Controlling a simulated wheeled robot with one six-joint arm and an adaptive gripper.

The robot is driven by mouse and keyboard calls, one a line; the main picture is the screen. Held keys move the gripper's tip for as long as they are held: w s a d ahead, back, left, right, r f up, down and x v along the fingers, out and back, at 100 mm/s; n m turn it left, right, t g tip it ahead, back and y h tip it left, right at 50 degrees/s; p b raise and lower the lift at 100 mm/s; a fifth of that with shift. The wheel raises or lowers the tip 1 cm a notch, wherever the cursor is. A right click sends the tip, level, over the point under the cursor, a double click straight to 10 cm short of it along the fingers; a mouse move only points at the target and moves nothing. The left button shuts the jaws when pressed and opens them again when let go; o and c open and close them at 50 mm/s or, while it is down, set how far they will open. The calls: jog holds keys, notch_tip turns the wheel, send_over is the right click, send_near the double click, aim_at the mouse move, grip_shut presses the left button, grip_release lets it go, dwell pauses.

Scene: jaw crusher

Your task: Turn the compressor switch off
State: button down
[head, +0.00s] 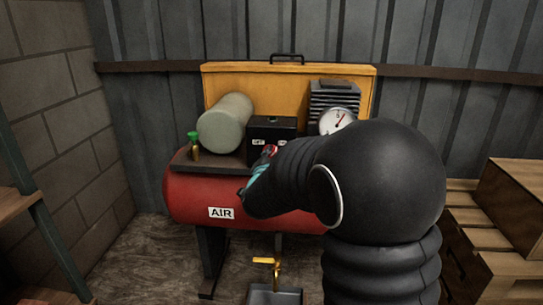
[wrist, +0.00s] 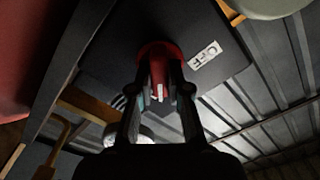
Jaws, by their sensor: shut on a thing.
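The compressor's black switch box (head: 268,128) stands on the dark top plate of the red air tank, with small white labels on its front. The red rotary switch (wrist: 155,55) shows on the box face in the wrist view; its bar handle carries a white mark. My gripper (wrist: 160,92) is shut on this handle, one finger on each side. A white label (wrist: 205,55) with a small symbol lies beside the switch. In the head view my gripper (head: 262,168) is at the box front, and my arm hides most of the switch and the right of the tank.
The red tank (head: 190,195) bears an AIR label. A grey cylinder (head: 226,122), a green-topped brass valve (head: 194,145) and a pressure gauge (head: 338,121) stand around the box. A yellow drain valve (head: 268,262) is below. Wooden pallets (head: 510,225) stand at right.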

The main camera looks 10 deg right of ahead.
jog(key=n, duration=0.8)
jog(key=shift+a+r+n+p, duration=0.15)
jog(key=shift+n+p, duration=0.2)
jog(key=shift+n, duration=0.05)
jog(key=n+p, duration=0.1)
jog(key=n, duration=0.3)
jog(key=shift+w+a+n, duration=0.1)
jog(key=shift+a+n, duration=0.05)
jog(key=shift+n, duration=2.15)
jog(key=shift+f, duration=0.2)
jog(key=c, duration=1.1)
grip_release()
jog(key=shift+a, duration=0.1)
